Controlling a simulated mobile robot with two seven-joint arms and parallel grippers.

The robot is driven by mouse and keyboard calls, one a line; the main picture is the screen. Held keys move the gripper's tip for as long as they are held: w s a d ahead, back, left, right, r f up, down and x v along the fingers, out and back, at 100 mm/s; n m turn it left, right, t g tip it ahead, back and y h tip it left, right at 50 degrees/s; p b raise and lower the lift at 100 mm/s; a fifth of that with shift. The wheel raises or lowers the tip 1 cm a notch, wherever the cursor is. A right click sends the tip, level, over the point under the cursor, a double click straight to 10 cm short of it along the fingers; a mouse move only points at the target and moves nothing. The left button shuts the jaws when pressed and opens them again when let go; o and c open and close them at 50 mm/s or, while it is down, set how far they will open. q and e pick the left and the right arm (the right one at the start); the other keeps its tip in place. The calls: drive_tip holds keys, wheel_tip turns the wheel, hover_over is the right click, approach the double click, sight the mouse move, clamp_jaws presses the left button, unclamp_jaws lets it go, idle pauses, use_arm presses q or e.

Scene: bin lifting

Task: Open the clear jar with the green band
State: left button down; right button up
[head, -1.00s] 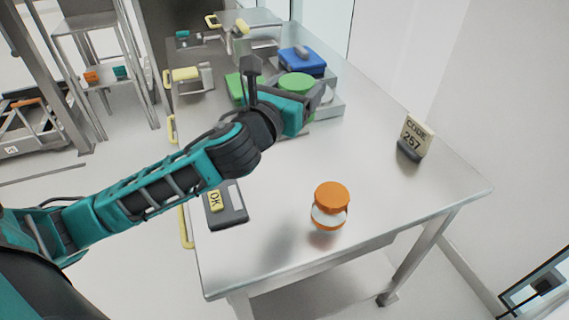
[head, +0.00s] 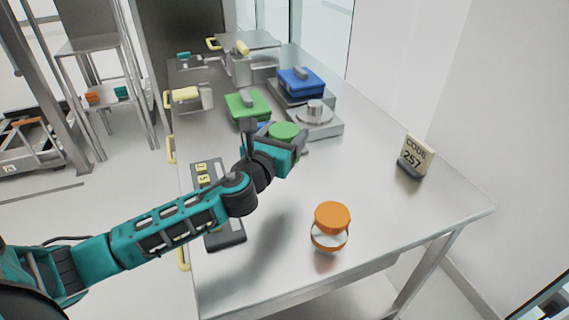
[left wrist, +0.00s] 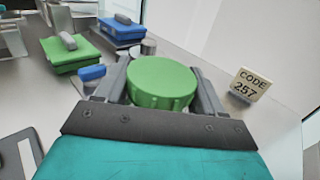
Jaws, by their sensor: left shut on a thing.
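A round green lid (head: 284,130) shows between the fingers of my left gripper (head: 287,146) in the head view. In the left wrist view the ribbed green lid (left wrist: 160,80) sits between the two grey fingers of my left gripper (left wrist: 163,92), which is shut on it. The jar body and any green band below are hidden by the gripper, so I cannot tell whether the lid is on a jar. The left gripper appears above the table. My right gripper is not in view.
A clear jar with orange lid and band (head: 331,225) stands near the front edge. A code sign (head: 415,158) reads 257. A scale (head: 315,122), green box (head: 247,107) and blue box (head: 301,80) stand behind. A dark keypad (head: 228,236) is partly behind my arm.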

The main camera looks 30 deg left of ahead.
use_arm(q)
wheel_tip(320, 180, down, 7)
drive_tip(key=shift+r+b, duration=0.15)
drive_tip(key=shift+b, duration=1.05)
drive_tip(key=shift+c, duration=0.5)
unclamp_jaws()
drive_tip(key=shift+s, duration=0.15)
drive_tip(key=s, duration=1.1)
drive_tip(key=shift+s+d, duration=0.35)
